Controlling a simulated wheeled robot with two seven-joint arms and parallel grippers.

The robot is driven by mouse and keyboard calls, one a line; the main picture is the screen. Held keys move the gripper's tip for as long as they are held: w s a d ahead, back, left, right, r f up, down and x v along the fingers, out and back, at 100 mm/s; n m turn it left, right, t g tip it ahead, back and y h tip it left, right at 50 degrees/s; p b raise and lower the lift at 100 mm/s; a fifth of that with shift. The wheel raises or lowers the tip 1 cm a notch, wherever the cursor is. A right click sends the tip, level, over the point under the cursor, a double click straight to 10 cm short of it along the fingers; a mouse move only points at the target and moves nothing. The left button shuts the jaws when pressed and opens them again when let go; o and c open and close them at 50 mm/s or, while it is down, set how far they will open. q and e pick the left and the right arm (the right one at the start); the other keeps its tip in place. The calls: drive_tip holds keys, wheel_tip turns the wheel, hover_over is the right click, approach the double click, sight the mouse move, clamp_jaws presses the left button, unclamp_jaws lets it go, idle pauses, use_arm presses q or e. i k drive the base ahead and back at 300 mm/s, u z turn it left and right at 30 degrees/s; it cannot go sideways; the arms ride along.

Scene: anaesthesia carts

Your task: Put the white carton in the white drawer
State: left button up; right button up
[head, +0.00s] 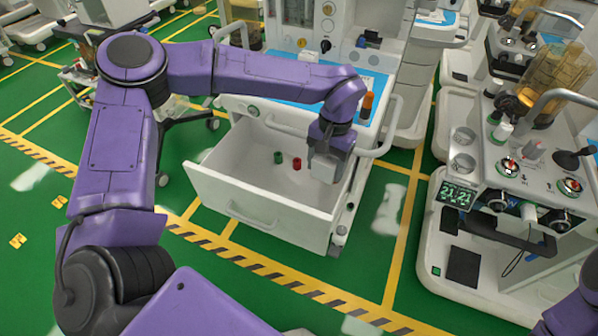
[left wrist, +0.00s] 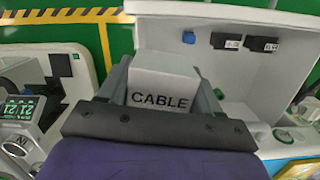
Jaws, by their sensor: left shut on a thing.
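The white carton (left wrist: 160,82), marked CABLE, is between the two fingers of my left gripper (left wrist: 163,66), which is shut on it. In the head view my left gripper (head: 327,158) points down over the right part of the open white drawer (head: 215,193). The carton (head: 323,173) shows only in part there, low beside the drawer's right side. I cannot tell whether it touches the drawer floor. My right gripper is out of view.
A green item (head: 278,157) and a red item (head: 297,163) stand in the drawer, left of the carton. The cart's blue worktop (head: 270,108) with an orange bottle (head: 366,107) is behind. Another cart (head: 500,190) stands at right.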

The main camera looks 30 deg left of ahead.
sight(259, 178)
drive_tip(key=z, duration=1.9)
drive_tip(key=k, duration=1.2)
drive_tip(key=u, duration=1.8)
drive_tip(key=i, duration=0.5)
drive_tip(key=z, duration=0.1)
